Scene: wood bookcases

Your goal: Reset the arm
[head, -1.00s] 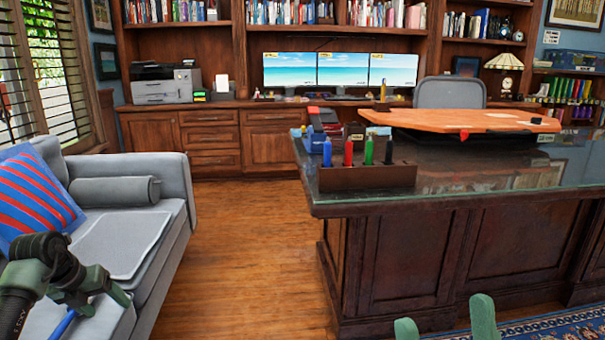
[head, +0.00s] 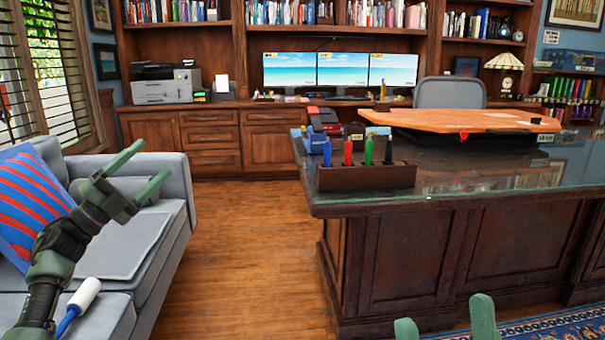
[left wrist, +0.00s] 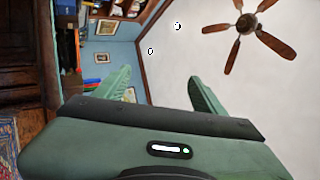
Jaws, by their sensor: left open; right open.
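My left gripper (head: 140,172) is raised in front of the grey sofa in the head view, its green fingers spread apart and empty. The left wrist view also shows my left gripper (left wrist: 160,92) open, with nothing between the fingers; behind them are a blue wall, the white ceiling and a ceiling fan (left wrist: 250,32). My right gripper (head: 445,322) shows only as two green fingertips at the bottom edge of the head view, apart and with nothing seen between them. The rest of it is out of frame.
A grey sofa (head: 178,205) with a striped pillow (head: 32,205) stands at left. Wood bookcases (head: 215,55) line the back.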

